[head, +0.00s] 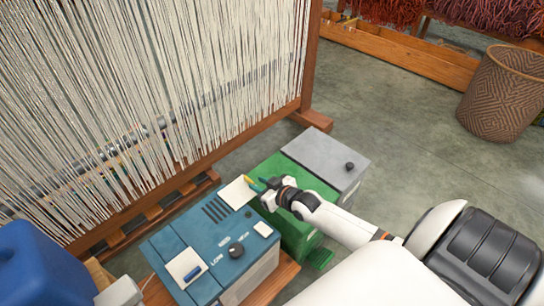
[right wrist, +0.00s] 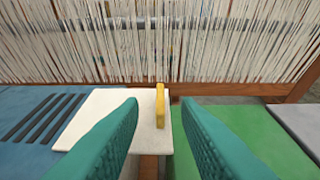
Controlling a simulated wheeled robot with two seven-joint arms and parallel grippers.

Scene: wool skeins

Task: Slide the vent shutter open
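The vent shutter looks to be a flat white plate (head: 236,193) with an upright yellow tab (right wrist: 160,106), on the right part of a blue box (head: 208,240). Dark vent slots (head: 216,210) lie uncovered to its left; the plate (right wrist: 95,112) and slots (right wrist: 40,118) also show in the right wrist view. My right gripper (head: 257,185) is open, its green fingers apart with the yellow tab between them in line of sight, a little ahead of the tips. I see no contact.
A green box (right wrist: 235,130) and a grey box (head: 325,160) with a dark knob stand to the right. The blue box also carries a dark knob (head: 236,250) and a white plate with a blue handle (head: 191,273). A threaded loom (head: 150,90) rises behind. A blue container (head: 40,265) stands left.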

